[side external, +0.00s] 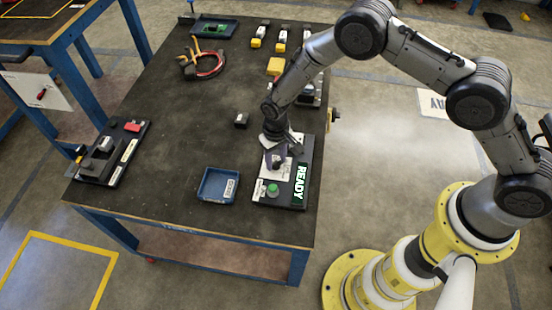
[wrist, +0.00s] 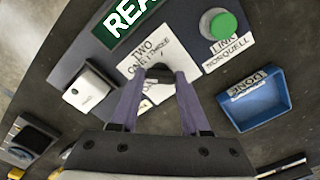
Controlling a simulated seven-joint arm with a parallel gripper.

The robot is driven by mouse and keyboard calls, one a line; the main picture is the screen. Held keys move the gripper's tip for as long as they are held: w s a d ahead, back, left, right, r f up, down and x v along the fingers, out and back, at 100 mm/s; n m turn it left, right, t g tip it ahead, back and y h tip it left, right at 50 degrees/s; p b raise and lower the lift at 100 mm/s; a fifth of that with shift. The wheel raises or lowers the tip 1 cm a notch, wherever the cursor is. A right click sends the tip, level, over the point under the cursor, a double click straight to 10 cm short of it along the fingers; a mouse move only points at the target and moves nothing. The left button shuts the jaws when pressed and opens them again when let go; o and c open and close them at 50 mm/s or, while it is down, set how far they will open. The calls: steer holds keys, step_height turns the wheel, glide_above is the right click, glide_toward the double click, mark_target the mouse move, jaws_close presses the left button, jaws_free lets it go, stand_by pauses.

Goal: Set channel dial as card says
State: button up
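The black channel dial knob (wrist: 160,73) stands on a white plate lettered TWO, ONE and THREE (wrist: 142,60) in the wrist view. My gripper (wrist: 160,80) points down at it, with one purple finger on each side of the knob. The fingers are apart; whether they touch the knob is not clear. In the side external view my gripper (side external: 276,163) is low over the dark panel (side external: 316,160) and hides the dial. The panel shows a lit READY display (side external: 300,184).
A blue tray (side external: 217,184) with a label stands left of the panel. A dark board (side external: 113,152) with blocks is at the table's left edge. Pliers (side external: 190,66) and yellow-ended parts lie at the back.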

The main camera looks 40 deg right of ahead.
mark_target(276, 162)
steer(key=o, duration=0.4)
step_height(276, 162, up, 14)
stand_by(0.5)
steer(key=shift+f, duration=0.1)
